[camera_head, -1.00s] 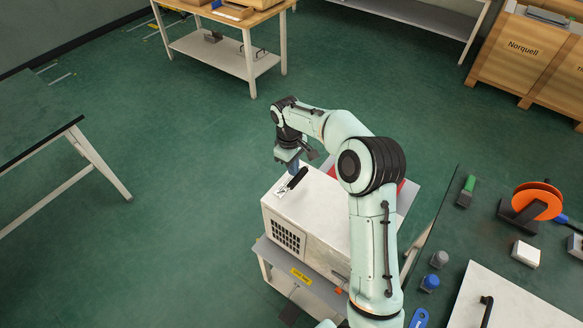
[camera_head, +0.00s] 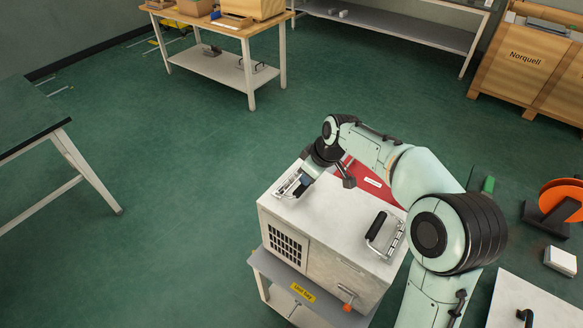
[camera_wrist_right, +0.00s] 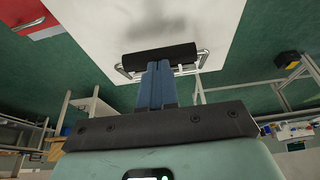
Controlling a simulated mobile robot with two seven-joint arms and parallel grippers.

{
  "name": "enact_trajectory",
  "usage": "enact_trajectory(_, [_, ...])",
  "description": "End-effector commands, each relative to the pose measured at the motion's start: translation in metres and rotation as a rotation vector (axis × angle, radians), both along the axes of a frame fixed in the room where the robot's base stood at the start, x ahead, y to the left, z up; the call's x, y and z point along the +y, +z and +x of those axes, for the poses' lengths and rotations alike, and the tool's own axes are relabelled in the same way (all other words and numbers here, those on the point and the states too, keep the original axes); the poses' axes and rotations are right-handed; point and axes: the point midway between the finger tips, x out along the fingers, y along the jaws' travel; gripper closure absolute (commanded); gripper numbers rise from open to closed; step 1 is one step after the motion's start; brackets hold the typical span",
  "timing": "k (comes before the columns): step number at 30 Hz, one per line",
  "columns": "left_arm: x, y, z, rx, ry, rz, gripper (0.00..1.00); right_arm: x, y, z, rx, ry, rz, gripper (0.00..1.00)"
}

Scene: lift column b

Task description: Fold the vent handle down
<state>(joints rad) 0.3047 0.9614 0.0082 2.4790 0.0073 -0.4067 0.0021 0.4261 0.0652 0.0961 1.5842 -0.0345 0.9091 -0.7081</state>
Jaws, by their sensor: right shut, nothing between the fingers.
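A white box unit (camera_head: 335,215) has a dark vent grille (camera_head: 285,245) on its front left side. A wire handle (camera_head: 289,187) with a black grip sits on its top at the left, above the grille. A second black-gripped handle (camera_head: 383,232) is on the top at the right. My right gripper (camera_head: 302,182) is at the left handle and partly covers it. In the right wrist view, the shut blue fingers (camera_wrist_right: 158,68) reach to the handle's black grip (camera_wrist_right: 160,55), with nothing between them. Whether they touch it is unclear. My left gripper is out of view.
The box stands on a grey cart (camera_head: 272,268) with a yellow label. A red panel (camera_head: 370,182) lies behind my wrist. A dark bench (camera_head: 480,255) with an orange reel stands close at the right.

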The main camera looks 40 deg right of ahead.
Motion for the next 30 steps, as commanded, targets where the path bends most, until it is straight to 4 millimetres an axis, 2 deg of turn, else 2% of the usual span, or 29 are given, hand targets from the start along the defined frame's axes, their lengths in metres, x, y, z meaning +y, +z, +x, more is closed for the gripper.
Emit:
enact_trajectory(24, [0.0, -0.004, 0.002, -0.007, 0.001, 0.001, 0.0, -0.002, -0.006, -0.006, 0.002, -0.001, 0.0, 1.0])
enact_trajectory(30, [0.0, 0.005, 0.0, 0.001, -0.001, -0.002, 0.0, 0.0, 0.004, -0.005, 0.001, 0.0, 0.0, 1.0])
